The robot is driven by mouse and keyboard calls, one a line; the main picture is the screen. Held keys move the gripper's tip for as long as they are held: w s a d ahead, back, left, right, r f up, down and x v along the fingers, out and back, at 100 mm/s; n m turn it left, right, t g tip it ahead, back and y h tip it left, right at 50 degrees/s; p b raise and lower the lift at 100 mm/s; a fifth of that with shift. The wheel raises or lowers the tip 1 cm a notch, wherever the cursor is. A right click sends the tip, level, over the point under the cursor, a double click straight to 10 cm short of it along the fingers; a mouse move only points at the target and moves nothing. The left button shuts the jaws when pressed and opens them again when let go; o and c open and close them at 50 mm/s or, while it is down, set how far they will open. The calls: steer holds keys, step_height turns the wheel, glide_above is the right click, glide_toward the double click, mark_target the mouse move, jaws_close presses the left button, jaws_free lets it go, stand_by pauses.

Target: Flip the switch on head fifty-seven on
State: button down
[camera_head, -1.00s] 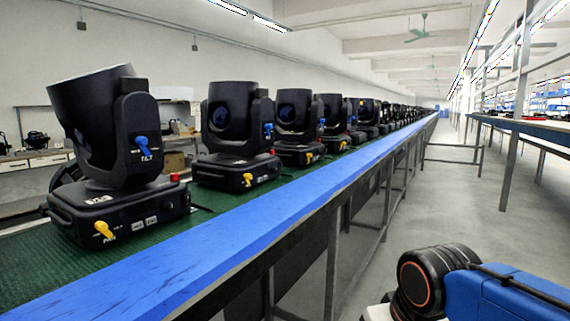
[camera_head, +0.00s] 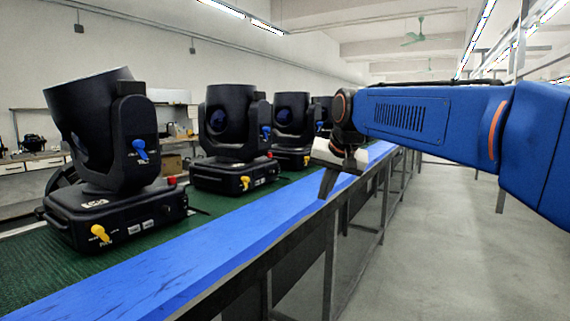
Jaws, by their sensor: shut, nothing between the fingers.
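Several black moving heads stand in a row on the green belt. The nearest head (camera_head: 105,130) has a blue lever (camera_head: 140,149) on its yoke and a yellow lever (camera_head: 100,233) on its base. The second head (camera_head: 228,120) has a blue lever (camera_head: 265,132) and a yellow lever (camera_head: 245,182). The third head (camera_head: 292,120) shows a blue lever and a yellow lever (camera_head: 306,160); my arm hides the heads beyond. The number labels are too small to read surely. My gripper (camera_head: 325,184) is shut and empty above the blue rail, right of the third head, touching no lever.
A blue rail (camera_head: 215,245) edges the green belt (camera_head: 35,275) along its right side. Red buttons sit on the base corners of the nearest heads. Grey floor (camera_head: 440,260) is clear to the right. Benches stand along the left wall.

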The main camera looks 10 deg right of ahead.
steer(key=w+r+m, duration=0.1)
steer(key=w+r, duration=0.2)
steer(key=w, duration=0.3)
steer(key=w+r+m, duration=0.1)
steer(key=w+r, duration=0.2)
steer(key=w, duration=0.4)
steer(key=w+r+m+t, duration=0.1)
steer(key=w+r, duration=0.2)
steer(key=w, duration=0.4)
steer(key=shift+a+r, duration=0.15)
steer(key=shift+w, duration=0.15)
glide_toward(279, 170)
steer(key=d+f, duration=0.4)
steer(key=shift+w+d+f, duration=0.1)
steer(key=shift+d, duration=0.05)
steer(key=shift+w+a+f, duration=0.2)
steer(key=shift+w+a, duration=0.8)
steer(key=shift+w, duration=0.2)
steer(key=shift+w+a+r, duration=0.15)
steer(key=shift+w+a, duration=0.3)
steer(key=shift+w, duration=0.05)
